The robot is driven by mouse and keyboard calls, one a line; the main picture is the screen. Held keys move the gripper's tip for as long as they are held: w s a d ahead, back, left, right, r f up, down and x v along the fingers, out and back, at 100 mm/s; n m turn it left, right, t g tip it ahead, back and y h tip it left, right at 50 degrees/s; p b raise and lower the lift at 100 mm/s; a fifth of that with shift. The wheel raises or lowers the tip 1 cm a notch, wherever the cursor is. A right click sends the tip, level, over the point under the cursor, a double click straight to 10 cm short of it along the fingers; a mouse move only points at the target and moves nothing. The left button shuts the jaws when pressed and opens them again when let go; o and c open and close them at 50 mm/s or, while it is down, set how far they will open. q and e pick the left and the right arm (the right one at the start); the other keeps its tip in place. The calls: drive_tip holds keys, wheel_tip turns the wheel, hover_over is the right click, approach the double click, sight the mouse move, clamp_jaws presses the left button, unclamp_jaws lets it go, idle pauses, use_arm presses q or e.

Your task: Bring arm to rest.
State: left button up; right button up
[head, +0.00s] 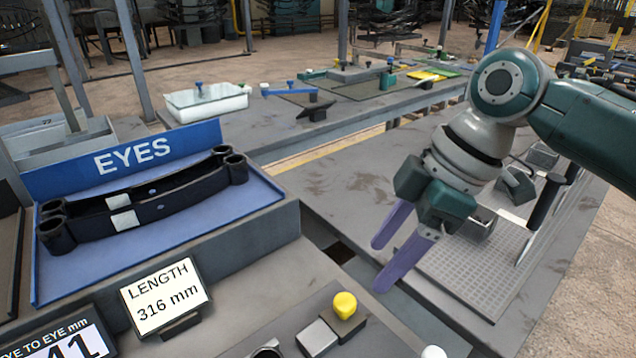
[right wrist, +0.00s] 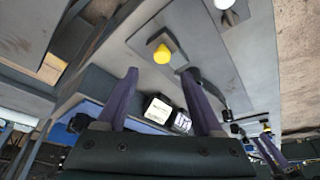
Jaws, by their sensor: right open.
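My right gripper (head: 394,250) hangs from the right arm in the head view, above the gap between the near bench and the bench at the right. Its two purple fingers are apart with nothing between them. The right wrist view also shows this gripper (right wrist: 158,100) open and empty, with the bench top beyond its fingers.
A blue tray marked EYES (head: 240,207) holds two black leaf springs (head: 155,200). A sign reading LENGTH 316 mm (head: 165,296) and a yellow knob (head: 345,304) stand on the near bench. A perforated plate (head: 470,270) lies at right.

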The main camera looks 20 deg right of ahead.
drive_tip(key=shift+s+d+r, duration=0.15)
drive_tip(key=shift+d+r, duration=0.05)
drive_tip(key=shift+r, duration=0.35)
